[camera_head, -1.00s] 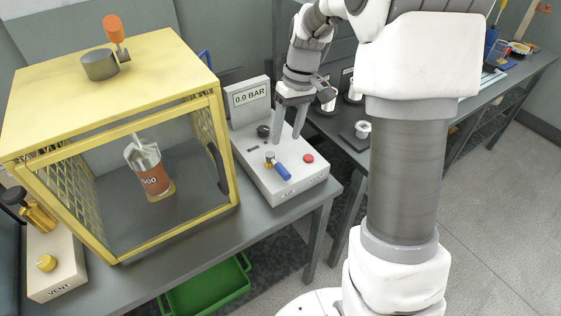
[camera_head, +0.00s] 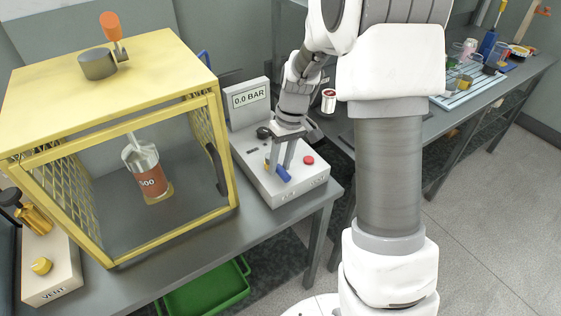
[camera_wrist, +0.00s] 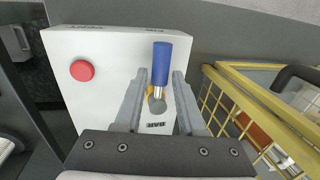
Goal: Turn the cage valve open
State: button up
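A valve with a blue lever handle (camera_head: 284,174) and a brass body sits on top of the white control box (camera_head: 300,188). In the wrist view the blue handle (camera_wrist: 172,62) points away from my gripper, with the brass body and a grey round cap (camera_wrist: 157,103) at its near end. My gripper (camera_head: 278,166) is over the box, pointing down. In the wrist view its fingers (camera_wrist: 160,76) are apart, one on each side of the valve, with a gap beside the cap. Contact with the handle cannot be told.
A display (camera_head: 250,97) on the box reads 0.0 BAR. A red button (camera_head: 309,160) is close to my gripper. The yellow cage (camera_head: 120,60), with an orange-handled fitting (camera_head: 111,27) on top, stands left. A VENT box (camera_head: 52,275) is farther left.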

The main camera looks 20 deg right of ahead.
grip_shut()
dwell(1.1)
